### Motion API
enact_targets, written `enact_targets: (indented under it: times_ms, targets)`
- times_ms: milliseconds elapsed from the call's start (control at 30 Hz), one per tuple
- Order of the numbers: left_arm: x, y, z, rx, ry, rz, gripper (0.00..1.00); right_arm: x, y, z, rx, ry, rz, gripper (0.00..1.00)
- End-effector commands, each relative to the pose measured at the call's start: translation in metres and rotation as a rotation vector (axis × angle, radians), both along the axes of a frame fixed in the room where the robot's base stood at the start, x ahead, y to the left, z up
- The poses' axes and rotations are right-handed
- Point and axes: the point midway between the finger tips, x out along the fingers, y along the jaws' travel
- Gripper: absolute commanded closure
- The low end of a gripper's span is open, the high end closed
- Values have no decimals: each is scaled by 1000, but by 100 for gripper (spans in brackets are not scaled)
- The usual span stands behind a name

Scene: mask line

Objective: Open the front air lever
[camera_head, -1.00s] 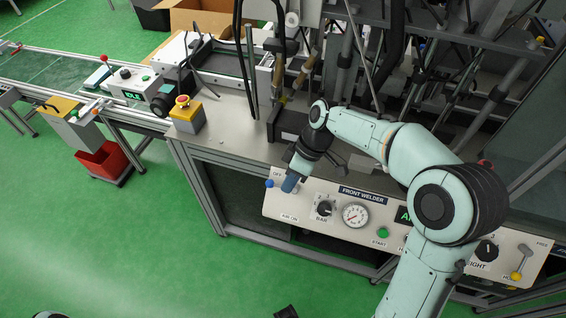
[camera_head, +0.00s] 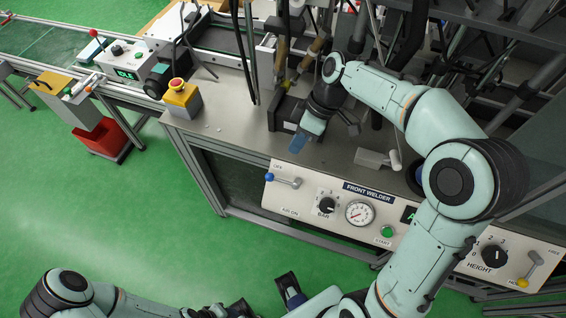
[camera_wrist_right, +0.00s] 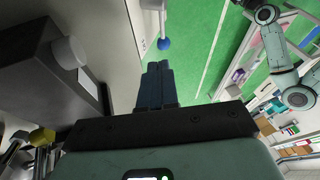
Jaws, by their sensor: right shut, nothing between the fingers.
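The front air lever (camera_head: 284,180) is a metal handle with a blue knob at the left end of the front welder panel (camera_head: 333,211). It lies nearly level, knob to the left, between the OFF label above and AIR ON below. My right gripper (camera_head: 298,143) is shut and empty over the bench, behind and above the lever and apart from it. In the right wrist view the blue knob (camera_wrist_right: 164,44) shows just beyond the closed fingertips (camera_wrist_right: 158,66).
The panel also has a bar dial, a gauge (camera_head: 359,213), a green start button (camera_head: 387,231) and a yellow-knobbed lever (camera_head: 529,269). A yellow emergency-stop box (camera_head: 182,99) stands at the bench's left corner. Dark machine parts crowd behind my right gripper. Green floor lies open in front.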

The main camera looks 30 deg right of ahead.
Motion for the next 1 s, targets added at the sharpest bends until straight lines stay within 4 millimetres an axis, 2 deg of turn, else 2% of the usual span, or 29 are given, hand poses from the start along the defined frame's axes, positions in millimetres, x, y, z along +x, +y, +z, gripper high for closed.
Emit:
enact_targets:
  times_ms: [167,400,600,733,1000]
  targets:
    - [-1,0,-2,0,1,0,57,0,7,-15,1,4,2,100]
    - [-2,0,-7,0,2,-1,57,1,26,-55,2,6,2,100]
    - [-3,0,-10,0,3,0,57,3,38,-80,1,3,2,100]
    - [-3,0,-10,0,3,0,57,3,42,-89,1,2,1,100]
    - [-3,0,-10,0,3,0,57,3,43,-90,0,1,1,100]
